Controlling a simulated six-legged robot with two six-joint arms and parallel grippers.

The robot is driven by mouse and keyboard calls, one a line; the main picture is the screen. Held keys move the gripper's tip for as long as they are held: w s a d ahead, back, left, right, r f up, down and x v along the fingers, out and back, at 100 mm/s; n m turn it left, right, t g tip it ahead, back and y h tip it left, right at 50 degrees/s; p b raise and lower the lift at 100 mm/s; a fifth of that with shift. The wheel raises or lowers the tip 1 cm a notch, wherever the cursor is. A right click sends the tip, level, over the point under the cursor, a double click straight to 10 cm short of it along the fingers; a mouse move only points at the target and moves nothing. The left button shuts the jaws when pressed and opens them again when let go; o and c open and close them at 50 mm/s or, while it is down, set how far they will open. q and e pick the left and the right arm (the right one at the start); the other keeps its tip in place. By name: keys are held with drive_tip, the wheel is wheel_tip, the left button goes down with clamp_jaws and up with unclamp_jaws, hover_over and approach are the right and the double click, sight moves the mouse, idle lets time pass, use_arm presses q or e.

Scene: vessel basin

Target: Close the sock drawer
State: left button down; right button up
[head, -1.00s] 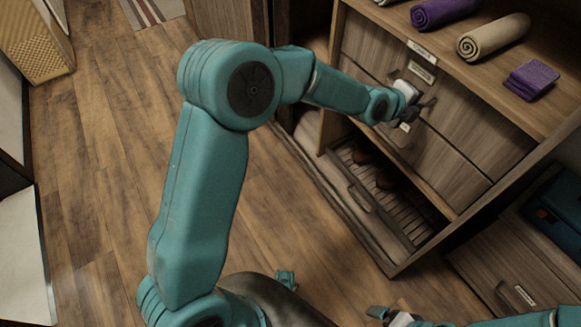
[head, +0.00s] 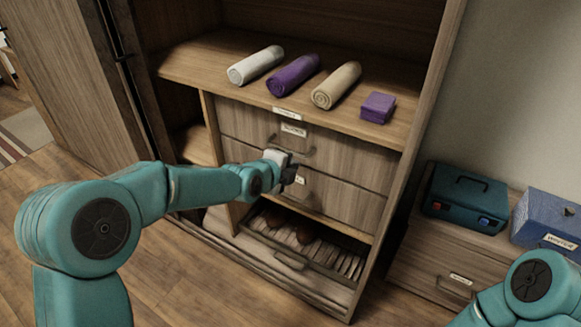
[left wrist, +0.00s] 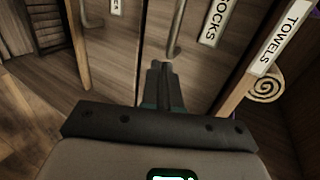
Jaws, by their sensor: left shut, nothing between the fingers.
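The sock drawer (head: 345,148) is the upper wooden drawer of the wardrobe, with a SOCKS label and a dark bar handle (head: 295,148). Its front looks flush with the frame in the head view. In the left wrist view, the SOCKS label (left wrist: 217,20) and handle (left wrist: 176,38) are close ahead. My left gripper (head: 296,176) is shut and empty, in front of the drawer fronts just below the sock handle. Its closed fingertips (left wrist: 160,68) point at the wood; I cannot tell if they touch. My right gripper is out of view; only its arm shows.
A second drawer (head: 345,195) sits below, then an open slatted shoe rack (head: 325,255). The shelf above has a TOWELS label (head: 286,112) and rolled towels (head: 293,75). A teal case (head: 466,197) and blue box (head: 548,218) stand on a low cabinet at right.

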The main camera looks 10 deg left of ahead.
use_arm(q)
drive_tip(key=v, duration=0.9)
drive_tip(key=s+f+n+g, duration=0.3)
drive_tip(key=s+f+n, duration=0.3)
drive_tip(key=f, duration=0.6)
drive_tip(key=s+f+n+g, duration=0.3)
drive_tip(key=s+f+n, duration=0.3)
drive_tip(key=f, duration=0.5)
drive_tip(key=s+d+f+n+g, duration=0.1)
drive_tip(key=s+f+n+g, duration=0.2)
drive_tip(key=s+f+n, duration=0.45)
drive_tip(key=s+d+f+n+g, duration=0.15)
drive_tip(key=s+f+n, duration=0.35)
drive_tip(key=s, duration=0.6)
wheel_tip(320, 180, up, 21)
drive_tip(key=p, duration=2.1)
drive_tip(key=shift+w+a+g, duration=0.2)
drive_tip(key=shift+a+g, duration=0.05)
drive_tip(key=shift+g, duration=0.2)
drive_tip(key=shift+f+m, duration=0.1)
drive_tip(key=shift+m, duration=0.15)
